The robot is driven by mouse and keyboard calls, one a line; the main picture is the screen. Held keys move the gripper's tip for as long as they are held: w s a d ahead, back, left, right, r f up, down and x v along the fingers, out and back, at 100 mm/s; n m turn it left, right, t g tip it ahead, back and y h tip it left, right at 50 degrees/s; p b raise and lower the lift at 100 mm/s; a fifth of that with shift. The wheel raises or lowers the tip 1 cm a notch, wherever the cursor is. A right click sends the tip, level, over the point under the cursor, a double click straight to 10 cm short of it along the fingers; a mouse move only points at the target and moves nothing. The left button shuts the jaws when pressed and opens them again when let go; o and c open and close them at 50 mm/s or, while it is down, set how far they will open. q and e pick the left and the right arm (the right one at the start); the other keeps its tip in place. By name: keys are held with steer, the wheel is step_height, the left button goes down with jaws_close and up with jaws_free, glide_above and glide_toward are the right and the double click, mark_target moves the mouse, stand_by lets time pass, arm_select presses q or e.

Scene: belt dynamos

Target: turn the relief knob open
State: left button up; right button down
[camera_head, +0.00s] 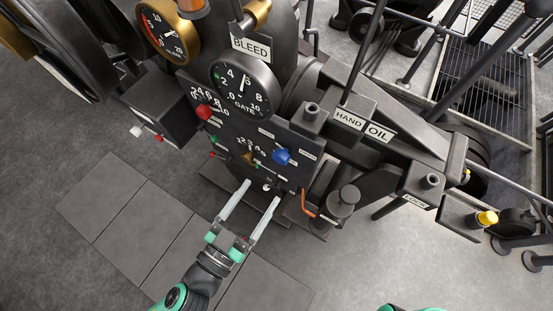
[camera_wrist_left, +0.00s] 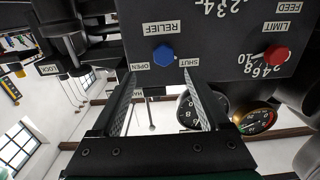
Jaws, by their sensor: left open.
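The relief knob is a blue, faceted knob (camera_head: 281,157) on the lower right of the dark control panel (camera_head: 228,136). In the left wrist view the blue knob (camera_wrist_left: 163,54) sits between the labels OPEN and SHUT, with RELIEF beside it, all lettered upside down there. My left gripper (camera_head: 261,191) is open and empty, in front of the panel and below the knob in the head view. In the left wrist view its two fingers (camera_wrist_left: 160,85) point toward the panel, one on each side of the knob's line, apart from it. My right gripper is out of view.
A red knob (camera_head: 204,112) is at the panel's upper left; it also shows in the wrist view (camera_wrist_left: 275,54). Several small levers and lamps sit near the blue knob. An orange handle (camera_head: 309,205) stands right of the panel. The floor at lower left is clear.

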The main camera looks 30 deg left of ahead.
mark_target(279, 160)
arm_select(q)
steer(key=w, duration=0.5)
steer(key=w+p, duration=0.1)
steer(key=w, duration=0.4)
steer(key=shift+a+r, duration=0.1)
steer(key=shift+a, duration=0.1)
jaws_close()
